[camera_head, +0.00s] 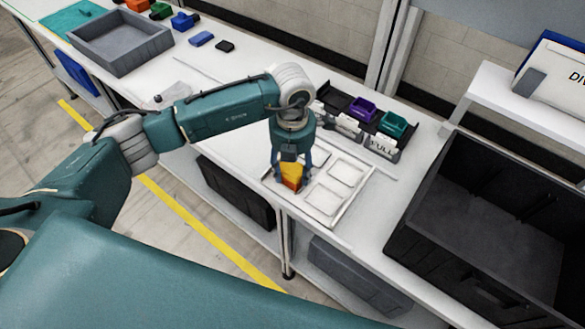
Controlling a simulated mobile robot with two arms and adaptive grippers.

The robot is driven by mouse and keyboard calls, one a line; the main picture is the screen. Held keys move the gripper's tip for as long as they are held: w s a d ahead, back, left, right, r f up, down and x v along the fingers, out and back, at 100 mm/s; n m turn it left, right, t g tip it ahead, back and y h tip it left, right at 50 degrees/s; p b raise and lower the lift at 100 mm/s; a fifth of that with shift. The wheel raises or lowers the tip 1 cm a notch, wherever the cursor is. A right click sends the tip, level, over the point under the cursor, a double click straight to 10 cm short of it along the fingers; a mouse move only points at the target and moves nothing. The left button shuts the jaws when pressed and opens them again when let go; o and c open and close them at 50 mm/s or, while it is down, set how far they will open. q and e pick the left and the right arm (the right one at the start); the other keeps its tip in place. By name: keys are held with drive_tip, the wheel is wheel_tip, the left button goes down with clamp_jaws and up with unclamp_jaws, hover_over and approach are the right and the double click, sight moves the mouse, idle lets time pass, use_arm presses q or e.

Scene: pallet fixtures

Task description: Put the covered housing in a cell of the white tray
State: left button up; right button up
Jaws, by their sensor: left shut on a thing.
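The white tray (347,205) lies on the white table, with several shallow square cells. My left gripper (291,176) points down over the tray's left part and is shut on the covered housing (291,184). The housing shows a yellow top and an orange-red side. It is at or just above a left cell; I cannot tell whether it touches the tray floor. The gripper hides part of the housing and the cell around it. My right gripper is not in view.
A black rack with a purple bin (362,109) and a teal bin (393,125) stands behind the tray. A large black crate (420,225) is at the right. A grey tray (120,57) and small coloured parts lie at the far left.

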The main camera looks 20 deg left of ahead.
use_arm(q)
drive_tip(key=o, duration=1.3)
wheel_tip(320, 180, up, 12)
